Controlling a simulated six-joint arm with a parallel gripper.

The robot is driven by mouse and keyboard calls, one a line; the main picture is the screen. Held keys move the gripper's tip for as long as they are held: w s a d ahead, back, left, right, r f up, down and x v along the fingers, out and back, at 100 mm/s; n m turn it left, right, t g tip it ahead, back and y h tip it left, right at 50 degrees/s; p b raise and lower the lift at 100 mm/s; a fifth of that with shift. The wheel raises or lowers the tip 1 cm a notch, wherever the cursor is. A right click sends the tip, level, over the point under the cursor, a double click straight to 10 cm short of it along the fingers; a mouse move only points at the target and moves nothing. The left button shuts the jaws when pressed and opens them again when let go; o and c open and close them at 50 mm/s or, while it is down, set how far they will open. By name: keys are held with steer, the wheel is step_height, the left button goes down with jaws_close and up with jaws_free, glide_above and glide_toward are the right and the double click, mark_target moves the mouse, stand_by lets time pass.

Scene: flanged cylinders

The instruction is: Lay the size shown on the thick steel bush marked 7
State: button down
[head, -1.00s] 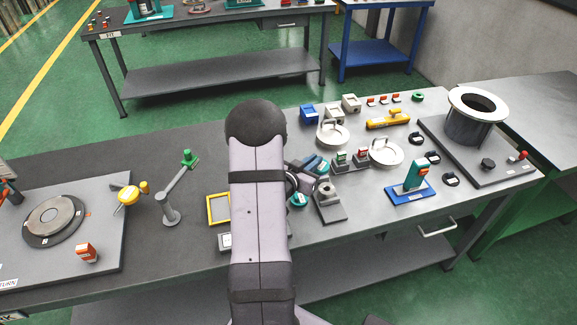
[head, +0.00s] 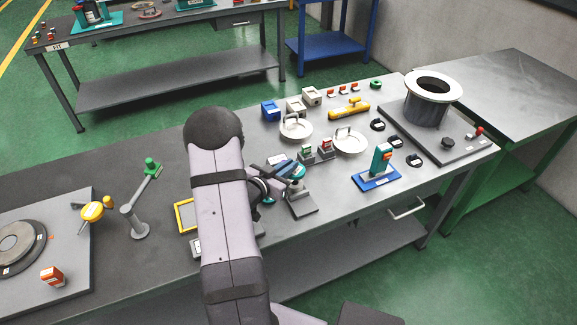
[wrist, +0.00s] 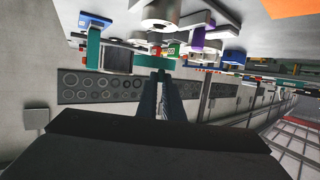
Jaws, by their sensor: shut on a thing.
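My gripper (wrist: 161,76) is shut on a teal piece (wrist: 150,60) at its fingertips in the wrist view. The head view shows teal (head: 298,171) beside my gripper (head: 272,180), close to a small grey stand (head: 300,202), but my arm hides part of the area. I cannot tell whether they touch. A large grey cylinder with a wide white flange (head: 428,103) stands upright on a grey plate at the right. No mark 7 and no size figure is readable in either view, so I cannot pick out the bush by its number.
Two white round lidded pieces (head: 350,143), a teal device on a blue base (head: 379,165) and several black discs (head: 414,160) lie to the right. A yellow tool (head: 349,108) lies behind. A green-topped post (head: 138,215) stands left of my arm. Bare bench lies along the front right.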

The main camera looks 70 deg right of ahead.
steer(key=shift+f+b, duration=1.85)
steer(key=shift+f, duration=0.45)
steer(key=shift+f+b, duration=0.6)
steer(key=shift+f, duration=0.1)
steer(key=c, duration=1.8)
jaws_free()
steer(key=b+v, duration=0.1)
steer(key=v, duration=0.4)
steer(key=shift+w+a+b, duration=0.2)
steer(key=shift+a+b, duration=0.15)
steer(key=shift+v, duration=0.8)
steer(key=shift+s+r, duration=0.1)
